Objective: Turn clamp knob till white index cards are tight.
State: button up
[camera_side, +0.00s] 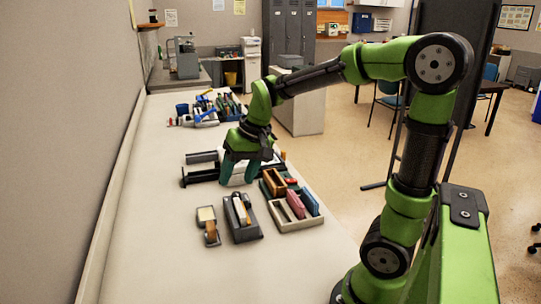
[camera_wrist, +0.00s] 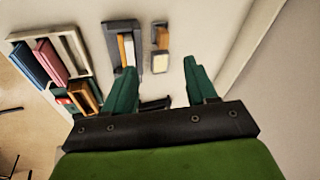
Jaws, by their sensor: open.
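My gripper (camera_side: 239,180) is open, its two teal fingers pointing down over the middle of the bench. In the wrist view my gripper (camera_wrist: 160,70) has a wide, empty gap between its fingertips. Just left of it in the side view lies a dark bar-like fixture (camera_side: 200,176) with a grey cylinder (camera_side: 203,156) behind it, probably the clamp. Something white, possibly the index cards, shows partly behind the fingers. In the wrist view a dark piece (camera_wrist: 155,103) shows between the finger bases. I cannot make out the knob; my gripper may hide it.
A divided tray (camera_side: 297,224) with red, blue and orange items stands right of my gripper. A grey holder (camera_side: 243,232) and a small tan-and-brown item (camera_side: 208,226) lie nearer the camera. Tools and a blue cup (camera_side: 182,109) stand farther back. The bench's left strip is clear beside the wall.

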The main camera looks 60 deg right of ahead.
aim_at(236, 193)
jog(key=shift+w+d+n+g+h, duration=0.7)
jog(key=shift+w+d+g, duration=1.3)
jog(key=shift+w+d, duration=4.65)
jog(key=f, duration=0.5)
jog(key=s+d+f, duration=0.1)
jog(key=f, duration=1.1)
jog(key=shift+s+d, duration=0.35)
jog(key=shift+d, duration=0.05)
jog(key=shift+c, duration=0.5)
jog(key=c, duration=1)
